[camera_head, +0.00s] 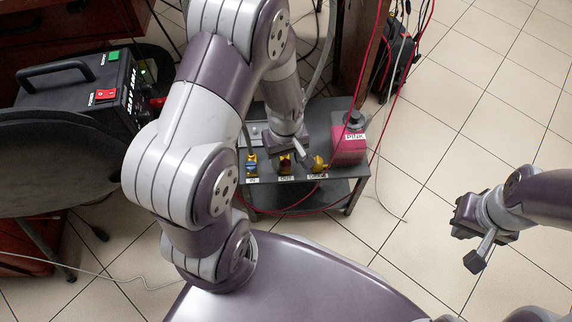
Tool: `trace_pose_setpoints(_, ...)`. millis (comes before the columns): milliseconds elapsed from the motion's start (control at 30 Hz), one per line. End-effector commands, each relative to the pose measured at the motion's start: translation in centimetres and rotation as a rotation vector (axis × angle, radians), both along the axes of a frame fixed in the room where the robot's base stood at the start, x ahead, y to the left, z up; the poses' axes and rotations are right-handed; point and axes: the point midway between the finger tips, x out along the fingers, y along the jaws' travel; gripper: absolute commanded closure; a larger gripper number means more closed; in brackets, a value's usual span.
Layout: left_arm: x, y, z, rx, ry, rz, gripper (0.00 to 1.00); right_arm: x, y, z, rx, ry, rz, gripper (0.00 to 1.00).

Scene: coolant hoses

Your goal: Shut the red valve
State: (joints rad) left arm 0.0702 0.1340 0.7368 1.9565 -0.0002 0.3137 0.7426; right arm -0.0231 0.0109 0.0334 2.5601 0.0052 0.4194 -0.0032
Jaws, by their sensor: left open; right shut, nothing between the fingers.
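The red valve (285,166) has a dark red handle on a brass body. It stands at the front edge of the low grey table, in the middle of a row of valves, behind a label reading OUT. My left gripper (292,147) is open and points down just above and behind the red valve. I cannot tell whether its fingers touch the handle, and the wrist hides part of that area. My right gripper (480,250) is shut and empty, out over the tiled floor at the right, far from the valve.
A blue-handled valve (251,165) is left of the red one, and a yellow valve (319,164) is right. A pink pump box (348,148) stands on the table (272,197). Red hoses (371,60) hang at the right. A black welder-like machine (80,92) is left.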

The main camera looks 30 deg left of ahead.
Motion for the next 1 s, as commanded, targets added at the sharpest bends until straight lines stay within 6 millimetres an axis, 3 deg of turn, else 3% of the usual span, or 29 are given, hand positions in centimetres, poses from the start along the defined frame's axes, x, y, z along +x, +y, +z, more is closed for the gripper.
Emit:
trace_pose_setpoints(67,0.0,0.0,-0.8,0.0,0.0,0.0,0.47,0.0,0.0,-0.6,0.0,0.0,0.0,1.0)
trace_pose_setpoints(333,0.0,0.0,-0.7,0.0,0.0,-0.001,0.47,0.0,0.0,-0.5,0.0,0.0,0.0,1.0)
trace_pose_setpoints(367,0.0,0.0,-0.7,0.0,0.0,-0.001,0.53,0.0,0.0,-0.5,0.0,0.0,0.0,1.0)
trace_pose_setpoints(500,0.0,0.0,-0.7,0.0,0.0,-0.001,0.99,0.0,0.0,-0.5,0.0,0.0,0.0,1.0)
trace_pose_setpoints(767,0.0,0.0,-0.6,0.0,0.001,-0.012,1.0,0.0,0.0,-0.1,0.0,0.0,0.0,1.0)
trace_pose_setpoints(1000,-0.1,0.0,-0.2,0.0,0.004,-0.11,1.0,0.0,0.0,1.8,0.0,0.0,0.0,1.0)
